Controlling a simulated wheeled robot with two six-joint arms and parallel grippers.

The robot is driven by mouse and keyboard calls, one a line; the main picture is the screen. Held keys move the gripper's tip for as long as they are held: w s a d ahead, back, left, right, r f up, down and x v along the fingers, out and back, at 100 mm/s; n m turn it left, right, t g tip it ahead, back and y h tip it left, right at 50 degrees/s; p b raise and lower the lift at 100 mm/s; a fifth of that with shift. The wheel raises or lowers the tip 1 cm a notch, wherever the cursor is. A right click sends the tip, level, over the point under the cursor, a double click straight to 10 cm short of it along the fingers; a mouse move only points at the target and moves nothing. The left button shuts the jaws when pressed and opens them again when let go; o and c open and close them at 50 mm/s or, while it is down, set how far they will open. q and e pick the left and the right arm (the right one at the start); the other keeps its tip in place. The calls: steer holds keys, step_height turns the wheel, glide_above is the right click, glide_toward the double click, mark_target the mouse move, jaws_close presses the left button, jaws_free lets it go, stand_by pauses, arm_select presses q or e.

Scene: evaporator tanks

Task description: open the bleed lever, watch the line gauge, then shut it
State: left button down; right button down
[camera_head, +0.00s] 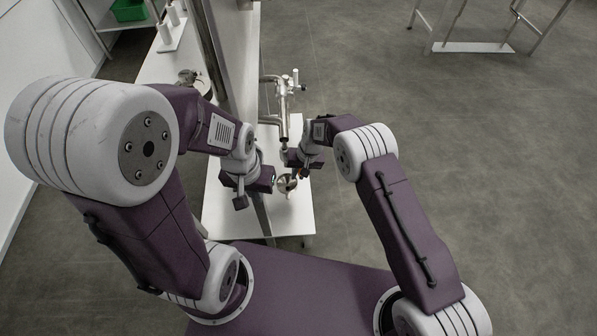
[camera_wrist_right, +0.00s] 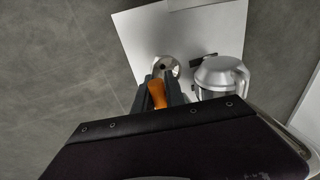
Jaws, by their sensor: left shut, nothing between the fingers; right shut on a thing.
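The bleed lever (camera_wrist_right: 157,94) shows an orange handle in the right wrist view, between the fingers of my right gripper (camera_wrist_right: 165,88). In the head view my right gripper (camera_head: 292,170) is shut on it beside the metal pipework; only a speck of orange shows. My left gripper (camera_head: 240,201) is shut and empty, left of the right one, above the white table. A round metal part (camera_head: 286,184) sits just below the right gripper; I cannot tell whether it is the line gauge. No gauge reading is legible. The lever's angle is unclear.
A white table (camera_head: 295,213) stands under the grippers. Upright metal pipework (camera_head: 284,88) with a side fitting rises behind them, beside a tall column (camera_head: 232,60). A silver domed vessel (camera_wrist_right: 220,76) is close right of the lever in the wrist view.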

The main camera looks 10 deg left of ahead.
steer(key=shift+r, duration=0.15)
steer(key=c, duration=1.7)
jaws_free()
steer(key=p+v, duration=0.3)
steer(key=v, duration=0.6)
steer(key=shift+s, duration=0.1)
